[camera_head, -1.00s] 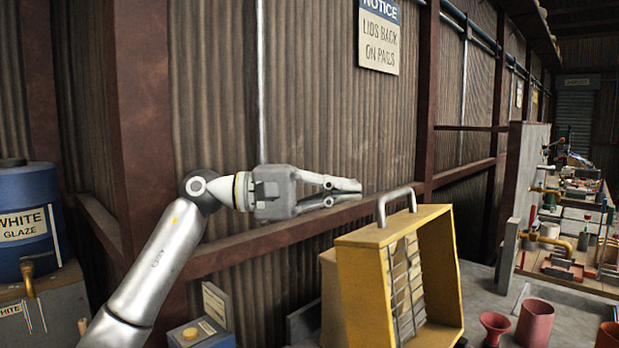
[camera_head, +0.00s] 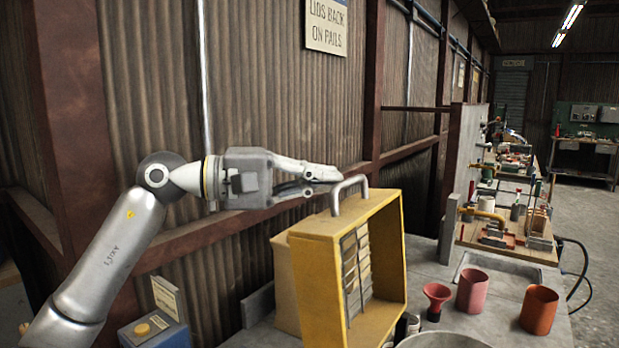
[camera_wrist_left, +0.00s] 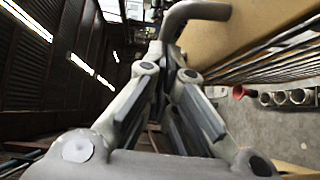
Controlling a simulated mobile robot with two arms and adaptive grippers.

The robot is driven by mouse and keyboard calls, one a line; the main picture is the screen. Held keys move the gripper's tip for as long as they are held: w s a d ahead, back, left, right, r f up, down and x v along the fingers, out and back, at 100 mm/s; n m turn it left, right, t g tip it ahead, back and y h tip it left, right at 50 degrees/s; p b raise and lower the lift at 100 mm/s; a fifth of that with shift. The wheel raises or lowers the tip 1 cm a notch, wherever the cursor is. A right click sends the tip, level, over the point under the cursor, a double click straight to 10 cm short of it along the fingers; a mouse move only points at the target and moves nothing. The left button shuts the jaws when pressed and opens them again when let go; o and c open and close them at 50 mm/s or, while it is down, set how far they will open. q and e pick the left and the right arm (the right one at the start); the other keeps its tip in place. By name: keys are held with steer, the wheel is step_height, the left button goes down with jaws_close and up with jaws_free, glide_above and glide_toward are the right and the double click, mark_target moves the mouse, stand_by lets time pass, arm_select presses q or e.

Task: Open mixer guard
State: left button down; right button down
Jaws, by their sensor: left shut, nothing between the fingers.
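The mixer guard (camera_head: 335,255) is a yellow box-like frame with grey bars across its inside. It stands upright on the grey bench, with a grey bar handle (camera_head: 349,188) on its top edge. The handle also shows in the left wrist view (camera_wrist_left: 196,12), at the top. My left gripper (camera_head: 338,178) is shut and empty, with its fingertips right beside the handle on its left. I cannot tell whether they touch it. A round metal rim (camera_head: 440,340), perhaps the mixer bowl, is partly cut off at the bottom edge. My right gripper is not in view.
A blue box with a yellow button (camera_head: 150,330) stands at lower left. A red funnel (camera_head: 436,300), a pink cup (camera_head: 472,291) and an orange cup (camera_head: 539,309) stand right of the guard. A corrugated wall with rusty beams runs behind my left arm.

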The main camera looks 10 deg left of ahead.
mark_target(371, 210)
arm_select(q)
steer(key=s+d, duration=0.1)
steer(key=d, duration=0.1)
steer(key=s+d+r+m+y+p, duration=0.1)
steer(key=d, duration=0.1)
steer(key=d+r+m+y, duration=0.1)
steer(key=d, duration=0.1)
steer(key=shift+s+d+r+g+p, duration=0.2)
steer(key=shift+s+d+g+p, duration=0.1)
steer(key=shift+s+d+p, duration=0.1)
steer(key=shift+s+d+f, duration=0.1)
steer(key=shift+s+d, duration=0.05)
steer(key=shift+d, duration=0.25)
steer(key=shift+a, duration=0.1)
